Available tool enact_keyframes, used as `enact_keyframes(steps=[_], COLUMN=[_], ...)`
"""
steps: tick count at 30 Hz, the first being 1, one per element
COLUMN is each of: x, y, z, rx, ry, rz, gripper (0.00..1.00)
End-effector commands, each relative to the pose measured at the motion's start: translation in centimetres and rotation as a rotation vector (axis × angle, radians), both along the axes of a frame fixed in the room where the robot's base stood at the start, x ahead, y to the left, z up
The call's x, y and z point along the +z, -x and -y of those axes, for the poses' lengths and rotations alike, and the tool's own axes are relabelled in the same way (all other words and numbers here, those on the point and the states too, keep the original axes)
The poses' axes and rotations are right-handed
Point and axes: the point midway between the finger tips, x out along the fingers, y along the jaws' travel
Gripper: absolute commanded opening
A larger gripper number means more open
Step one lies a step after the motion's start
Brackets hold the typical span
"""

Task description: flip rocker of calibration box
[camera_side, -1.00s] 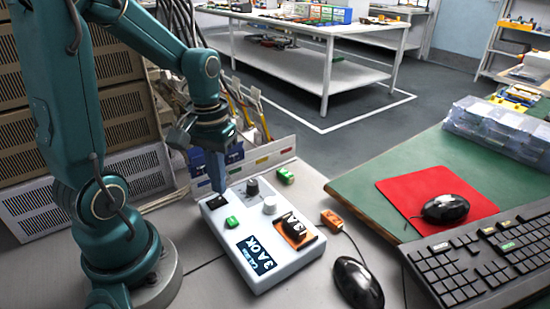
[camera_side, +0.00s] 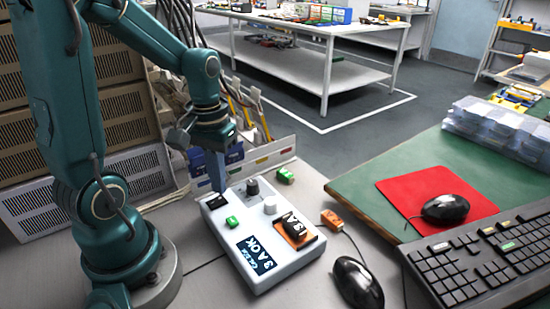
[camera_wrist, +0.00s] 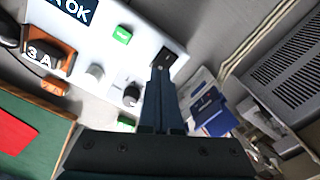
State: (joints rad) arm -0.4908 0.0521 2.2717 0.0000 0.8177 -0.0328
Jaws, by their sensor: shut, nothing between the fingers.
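The calibration box is a white box (camera_side: 262,272) on the grey bench in the side view, and it also shows at the upper left of the wrist view (camera_wrist: 150,40). The rocker's tilt is too small to read.
A black mouse (camera_side: 358,284) lies to the right. A low panel (camera_side: 270,155) and blue bins stand behind.

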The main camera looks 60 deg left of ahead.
Motion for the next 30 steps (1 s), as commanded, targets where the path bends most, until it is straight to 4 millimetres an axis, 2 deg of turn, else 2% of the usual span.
enact_keyframes(steps=[30], x=[-1.2], y=[0.0], z=[0.0], rx=[0.000], ry=[0.000], rz=[-0.001], gripper=[0.00])
